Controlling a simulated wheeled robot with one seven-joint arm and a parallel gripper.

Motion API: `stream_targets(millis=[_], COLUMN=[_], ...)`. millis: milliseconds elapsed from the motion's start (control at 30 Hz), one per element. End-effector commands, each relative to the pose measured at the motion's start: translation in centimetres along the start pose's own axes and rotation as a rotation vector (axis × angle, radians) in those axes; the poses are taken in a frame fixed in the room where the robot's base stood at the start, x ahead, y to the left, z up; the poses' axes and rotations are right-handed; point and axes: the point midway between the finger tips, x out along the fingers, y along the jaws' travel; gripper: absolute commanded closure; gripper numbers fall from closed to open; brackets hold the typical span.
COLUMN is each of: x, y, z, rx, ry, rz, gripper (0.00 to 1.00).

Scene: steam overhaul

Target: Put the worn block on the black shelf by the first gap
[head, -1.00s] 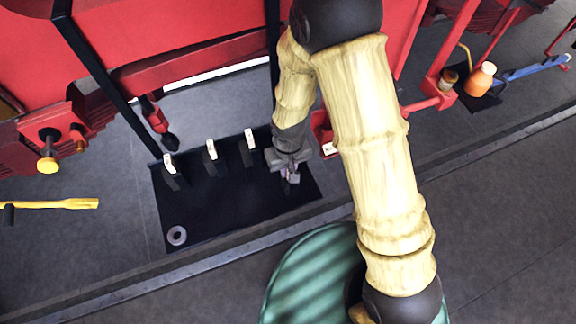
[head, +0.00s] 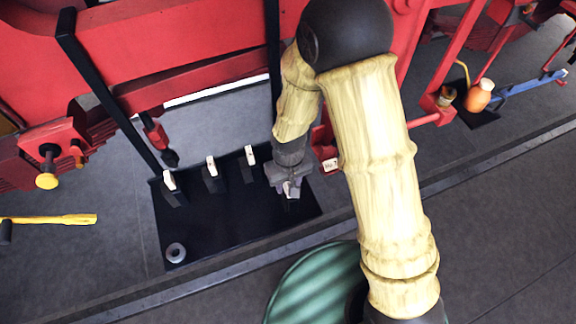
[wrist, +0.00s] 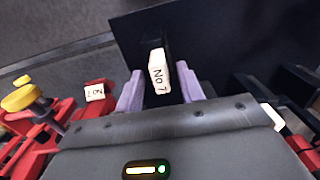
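The black shelf (head: 225,235) lies low on the floor under the red machinery. My gripper (head: 289,190) is over its right part, pointing down. In the wrist view, a dark block with a white "No 7" label (wrist: 159,72) is between my two purple fingers (wrist: 161,85). The fingers flank it closely, but I cannot tell whether they press on it. Its white label shows below the gripper in the head view (head: 291,195). Its underside is hidden, so contact with the shelf is unclear. I cannot judge wear.
Three dark blocks with white tops, one of them in the middle (head: 212,167), stand along the shelf's back edge. A grey ring (head: 175,252) lies at the front left. A red bracket with a white tag (head: 330,164) is right of my gripper. The shelf's front middle is clear.

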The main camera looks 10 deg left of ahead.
Motion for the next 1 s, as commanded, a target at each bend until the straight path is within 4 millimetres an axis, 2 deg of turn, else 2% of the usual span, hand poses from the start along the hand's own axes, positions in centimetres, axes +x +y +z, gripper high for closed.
stream_targets(millis=[700, 1000], x=[-9.7, -10.7], y=[0.0, 0.0], z=[-0.1, 0.0], rx=[0.002, 0.0], ry=[0.004, 0.0], rz=[-0.001, 0.0], gripper=[0.62, 0.62])
